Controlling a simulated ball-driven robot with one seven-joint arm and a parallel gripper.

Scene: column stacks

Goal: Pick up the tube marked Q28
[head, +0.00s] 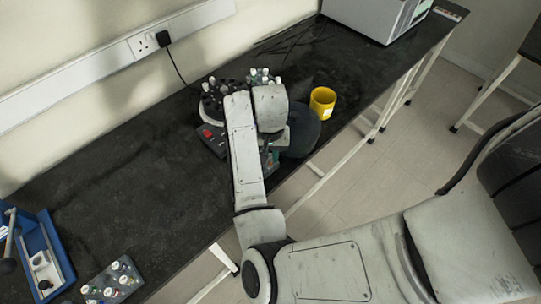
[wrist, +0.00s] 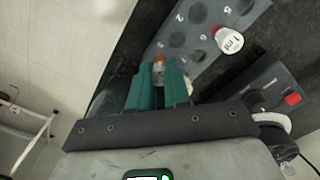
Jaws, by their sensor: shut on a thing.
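My gripper (wrist: 159,84) has two green fingers and is shut on a tube (wrist: 158,67) in the wrist view. Only the tube's upper part shows between the fingertips, clear with an orange-brown top; no marking on it can be read, so I cannot tell whether it is Q28. It is at the near edge of a grey rack (wrist: 203,55) with numbered round holes; I cannot tell whether it is still in a hole. A white-capped tube (wrist: 230,40) stands in that rack.
A dark device with a red switch (head: 207,133) is beside my arm, also in the wrist view (wrist: 292,99). White-capped tubes (head: 264,77) stand behind it. A yellow cup (head: 322,102) is to the right. Another tube rack (head: 112,283) and a blue stand (head: 42,250) are front left. The bench's left middle is clear.

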